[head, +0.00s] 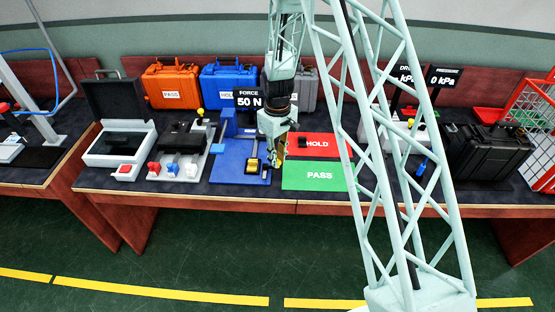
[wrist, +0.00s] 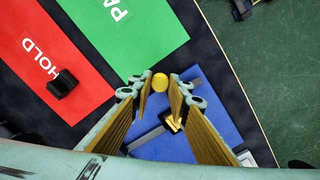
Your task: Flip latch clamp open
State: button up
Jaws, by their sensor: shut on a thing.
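The clamp fixture has a blue base (head: 240,170), which also shows in the wrist view (wrist: 215,115), with a grey bar and a black-and-yellow part (head: 253,165) on it. In the wrist view a round yellow knob (wrist: 160,82) sits between my fingertips. My gripper (wrist: 160,88) is shut on this knob, with its gold-lined fingers on either side. In the head view my gripper (head: 276,162) is low over the right edge of the blue base. It hides the knob there, and whether the latch is open cannot be told.
Beside the base lie a red HOLD mat (head: 320,153) bearing a small black block (wrist: 62,83) and a green PASS mat (head: 315,178). A force display (head: 249,99) reads 50 N. A fixture with several coloured knobs (head: 182,145) stands left. Cases (head: 171,85) line the back.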

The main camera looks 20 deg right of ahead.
jog(key=o, duration=0.8)
jog(key=shift+o, duration=0.2)
jog(key=shift+r, duration=0.2)
notch_tip(320, 180, up, 12)
jog(key=shift+f, duration=0.2)
dwell(0.7)
